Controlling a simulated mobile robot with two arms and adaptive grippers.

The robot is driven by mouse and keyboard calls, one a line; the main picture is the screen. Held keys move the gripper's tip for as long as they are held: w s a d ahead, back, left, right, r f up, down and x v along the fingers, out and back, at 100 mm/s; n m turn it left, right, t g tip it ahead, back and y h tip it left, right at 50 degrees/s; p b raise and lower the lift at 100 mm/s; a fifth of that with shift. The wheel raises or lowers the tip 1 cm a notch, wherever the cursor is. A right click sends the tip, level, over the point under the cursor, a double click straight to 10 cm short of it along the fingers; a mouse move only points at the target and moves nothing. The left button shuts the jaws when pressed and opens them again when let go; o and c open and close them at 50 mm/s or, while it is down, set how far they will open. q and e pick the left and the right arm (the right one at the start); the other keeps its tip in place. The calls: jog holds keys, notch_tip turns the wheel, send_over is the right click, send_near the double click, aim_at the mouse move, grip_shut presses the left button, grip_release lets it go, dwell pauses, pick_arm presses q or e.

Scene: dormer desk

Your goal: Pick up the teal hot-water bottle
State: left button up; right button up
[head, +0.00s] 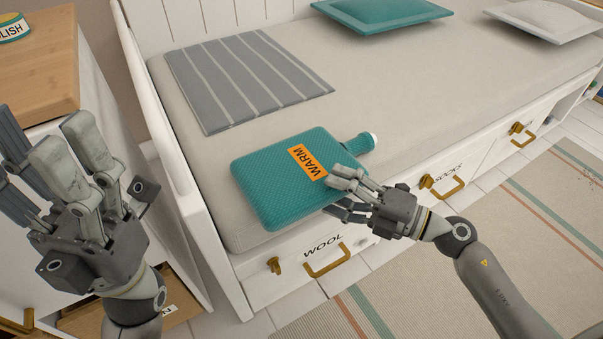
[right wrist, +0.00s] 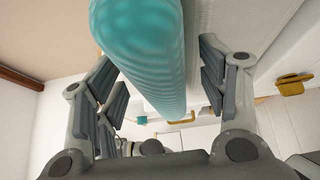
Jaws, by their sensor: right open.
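The teal hot-water bottle (head: 275,187) lies flat on the bed's near edge, its white-capped neck pointing right. It has a ribbed surface and an orange "WARM" label (head: 307,161). My right gripper (head: 338,192) is at its right front edge, one finger above the bottle and another lower, beside the edge. In the right wrist view, the bottle (right wrist: 145,45) runs between the spread, open fingers; contact cannot be told. My left gripper (head: 55,155) is raised at the left, fingers up and apart, empty, away from the bottle.
A grey striped cloth (head: 240,80) lies behind the bottle. A teal cushion (head: 385,12) and a pale cushion (head: 545,18) are farther back. The drawer front (head: 290,272) below has brass handles (head: 327,262). A wooden-topped cabinet (head: 40,70) stands left. A striped rug (head: 480,245) covers the floor.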

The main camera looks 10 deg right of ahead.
jog(key=shift+w+a, duration=0.3)
jog(key=shift+a, duration=0.1)
grip_shut()
jog(key=shift+r, duration=0.25)
